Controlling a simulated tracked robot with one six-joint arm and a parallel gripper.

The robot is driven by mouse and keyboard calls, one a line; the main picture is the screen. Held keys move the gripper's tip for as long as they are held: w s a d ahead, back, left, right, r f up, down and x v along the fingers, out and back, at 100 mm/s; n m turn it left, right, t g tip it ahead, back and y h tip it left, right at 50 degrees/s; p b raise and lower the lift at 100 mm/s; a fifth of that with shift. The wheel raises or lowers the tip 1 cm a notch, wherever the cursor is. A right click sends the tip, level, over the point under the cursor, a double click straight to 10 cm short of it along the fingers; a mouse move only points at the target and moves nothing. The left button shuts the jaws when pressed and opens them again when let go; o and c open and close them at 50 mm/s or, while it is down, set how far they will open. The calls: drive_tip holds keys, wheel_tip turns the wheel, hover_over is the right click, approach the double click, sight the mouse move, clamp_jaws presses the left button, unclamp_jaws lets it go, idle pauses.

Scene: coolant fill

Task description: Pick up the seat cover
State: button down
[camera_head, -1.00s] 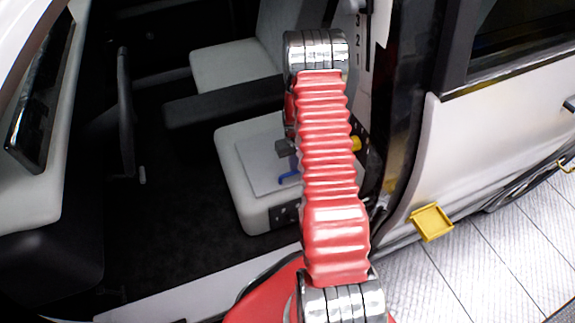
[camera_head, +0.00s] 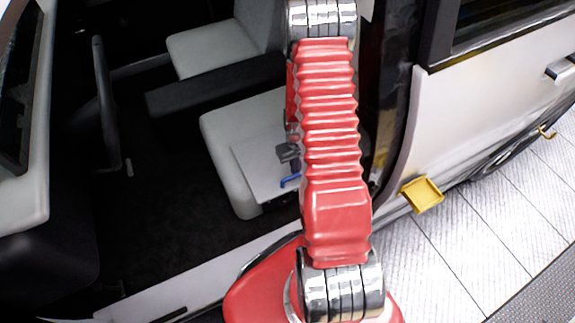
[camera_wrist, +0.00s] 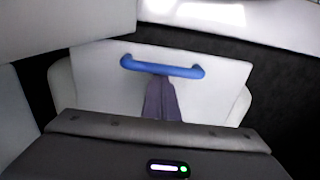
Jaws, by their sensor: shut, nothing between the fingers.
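The seat cover is a flat light-grey panel (camera_head: 258,165) with a blue handle (camera_head: 290,181), at the near seat inside the vehicle. In the wrist view the panel (camera_wrist: 215,95) spans the middle, with its blue handle (camera_wrist: 162,67) near the top. My gripper (camera_wrist: 160,80) has its dark fingers together, pointing at the middle of the handle; their tips end at or under it. I cannot tell whether they touch it. In the head view my gripper (camera_head: 288,153) is just above the handle, partly hidden by my red arm.
The near seat (camera_head: 225,135) lies under or behind the panel. A dark armrest (camera_head: 205,93) and a second seat (camera_head: 210,48) are beyond. A steering wheel (camera_head: 105,100) is at left. The door pillar (camera_head: 388,100) and a yellow bracket (camera_head: 422,194) are right of my arm.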

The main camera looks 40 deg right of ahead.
idle(0.4)
drive_tip(key=shift+w+d, duration=0.15)
drive_tip(key=shift+w, duration=0.55)
drive_tip(key=w, duration=0.2)
drive_tip(key=shift+w+d+r, duration=0.15)
drive_tip(key=shift+w+d, duration=0.1)
drive_tip(key=shift+w, duration=0.15)
wheel_tip(320, 180, up, 10)
drive_tip(key=shift+s, duration=0.15)
drive_tip(key=shift+f, duration=0.2)
